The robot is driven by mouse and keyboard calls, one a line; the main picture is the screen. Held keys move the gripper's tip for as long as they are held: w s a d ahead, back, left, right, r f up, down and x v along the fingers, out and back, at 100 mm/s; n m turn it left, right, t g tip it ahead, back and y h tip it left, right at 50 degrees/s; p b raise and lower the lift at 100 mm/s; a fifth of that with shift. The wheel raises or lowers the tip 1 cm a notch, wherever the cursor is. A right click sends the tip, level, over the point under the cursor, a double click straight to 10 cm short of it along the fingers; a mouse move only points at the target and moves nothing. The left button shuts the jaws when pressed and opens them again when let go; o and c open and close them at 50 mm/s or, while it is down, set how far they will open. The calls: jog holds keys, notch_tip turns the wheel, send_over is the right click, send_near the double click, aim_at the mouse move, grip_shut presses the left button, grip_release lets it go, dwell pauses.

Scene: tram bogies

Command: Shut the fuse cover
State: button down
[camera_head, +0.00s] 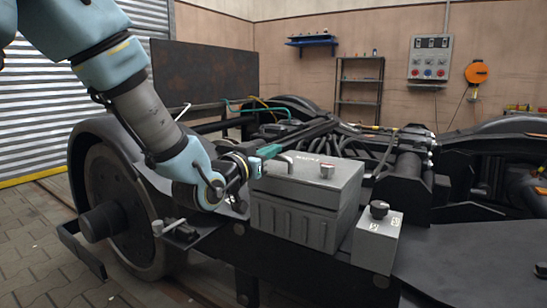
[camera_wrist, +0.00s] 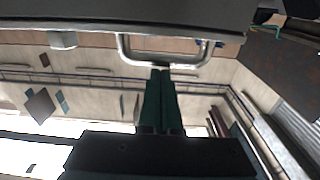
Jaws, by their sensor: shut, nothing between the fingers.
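A grey box (camera_head: 292,222) with ribbed sides is mounted on the bogie, with a grey cover (camera_head: 325,186) on top. I take this cover for the fuse cover. It looks about level; I cannot tell whether it is fully shut. My gripper (camera_head: 270,151) is at the cover's back left edge, its green fingers shut with nothing between them. In the wrist view, the fingertips (camera_wrist: 161,73) reach up to a metal loop handle (camera_wrist: 123,47) under a grey panel edge (camera_wrist: 215,12). I cannot tell whether they touch the handle.
A smaller grey box (camera_head: 376,243) with a black knob stands to the right of the fuse box. A large wheel (camera_head: 125,205) is at the left below my arm. Hoses and dark pipes lie behind the box. A flat dark plate (camera_head: 470,262) at the right is clear.

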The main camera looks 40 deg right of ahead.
jog(key=shift+a+f+b, duration=0.35)
jog(key=shift+f+b, duration=0.35)
jog(key=shift+f, duration=0.2)
jog(key=shift+s+f, duration=0.1)
